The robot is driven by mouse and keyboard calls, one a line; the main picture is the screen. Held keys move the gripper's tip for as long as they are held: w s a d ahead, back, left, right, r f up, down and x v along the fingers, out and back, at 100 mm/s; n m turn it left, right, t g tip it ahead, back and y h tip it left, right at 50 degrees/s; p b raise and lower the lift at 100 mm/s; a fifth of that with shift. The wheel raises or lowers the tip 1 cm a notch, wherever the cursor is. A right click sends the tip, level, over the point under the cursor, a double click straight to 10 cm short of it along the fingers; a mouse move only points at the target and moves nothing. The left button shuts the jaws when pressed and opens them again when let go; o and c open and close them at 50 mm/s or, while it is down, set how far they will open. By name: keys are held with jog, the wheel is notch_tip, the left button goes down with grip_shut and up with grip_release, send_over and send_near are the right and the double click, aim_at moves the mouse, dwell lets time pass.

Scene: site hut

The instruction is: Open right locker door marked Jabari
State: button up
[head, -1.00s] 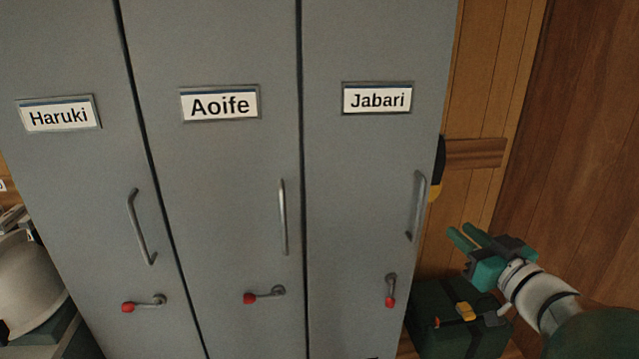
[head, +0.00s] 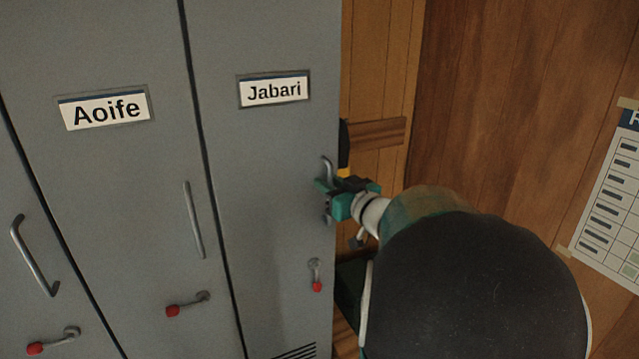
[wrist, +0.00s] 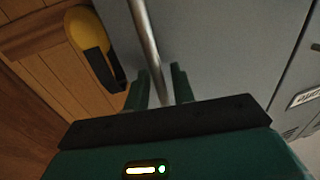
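The grey locker door marked Jabari (head: 262,190) is shut, rightmost in the head view, with its name plate (head: 274,90) near the top. Its steel bar handle (head: 327,168) is by the right edge. Below it, the red-tipped lever (head: 315,275) hangs straight down. My green gripper (head: 327,193) is at the handle, hiding its middle. In the wrist view, the handle bar (wrist: 145,35) runs between the two fingers of my gripper (wrist: 160,80), with small gaps seeming to show on both sides; the fingers look open.
The Aoife door (head: 120,190) adjoins on the left, its red-tipped lever (head: 187,304) turned sideways. A yellow and black object (wrist: 92,45) hangs by the wooden wall, close to the gripper. A dark green case (head: 350,285) stands low, right of the lockers.

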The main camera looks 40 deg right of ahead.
grip_shut()
jog(key=shift+s+a, duration=0.1)
jog(key=shift+s, duration=0.05)
dwell(0.4)
